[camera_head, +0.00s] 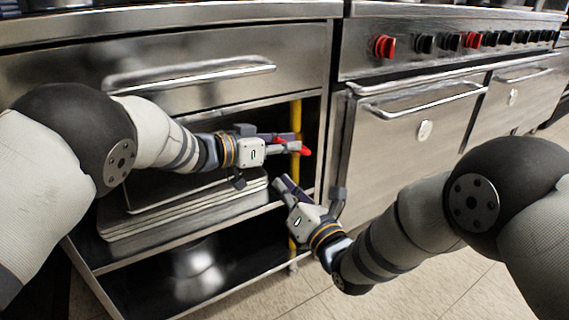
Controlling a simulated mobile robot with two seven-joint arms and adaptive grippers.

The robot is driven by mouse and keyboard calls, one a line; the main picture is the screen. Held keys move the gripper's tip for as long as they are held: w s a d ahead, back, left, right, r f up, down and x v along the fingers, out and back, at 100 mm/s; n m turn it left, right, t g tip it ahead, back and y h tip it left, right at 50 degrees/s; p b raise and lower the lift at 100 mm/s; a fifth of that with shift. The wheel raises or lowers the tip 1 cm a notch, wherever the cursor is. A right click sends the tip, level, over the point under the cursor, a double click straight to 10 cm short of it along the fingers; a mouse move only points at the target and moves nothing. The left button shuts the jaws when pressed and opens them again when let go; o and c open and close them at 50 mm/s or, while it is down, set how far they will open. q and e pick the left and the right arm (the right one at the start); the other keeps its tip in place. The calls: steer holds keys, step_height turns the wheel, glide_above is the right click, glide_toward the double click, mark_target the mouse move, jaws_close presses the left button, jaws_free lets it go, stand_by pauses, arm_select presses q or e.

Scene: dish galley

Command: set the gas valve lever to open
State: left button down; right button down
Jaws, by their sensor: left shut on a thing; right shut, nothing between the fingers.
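A yellow gas pipe (296,115) runs upright inside the open cabinet, near its right side. The red valve lever (306,151) shows at the pipe, its end sticking out past the fingertips of my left gripper (297,143). My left gripper is shut on the lever, and its fingers hide most of it and the valve body. I cannot tell the lever's exact angle. My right gripper (283,185) is shut and empty, lower down in front of the pipe and apart from the lever.
Metal trays (190,215) lie on the cabinet's middle shelf, and a shiny metal bowl (198,262) is on the bottom shelf. A drawer (60,85) is above the opening. A range with an oven door (400,150) and red and black knobs stands right. Tiled floor (420,295) is clear in front.

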arm_select(q)
steer(key=shift+f, duration=0.2)
arm_select(e)
steer(key=w+r, duration=0.1)
steer(key=w, duration=0.1)
steer(key=w+r, duration=0.2)
steer(key=shift+w+a+r, duration=0.1)
steer(key=shift+w, duration=0.05)
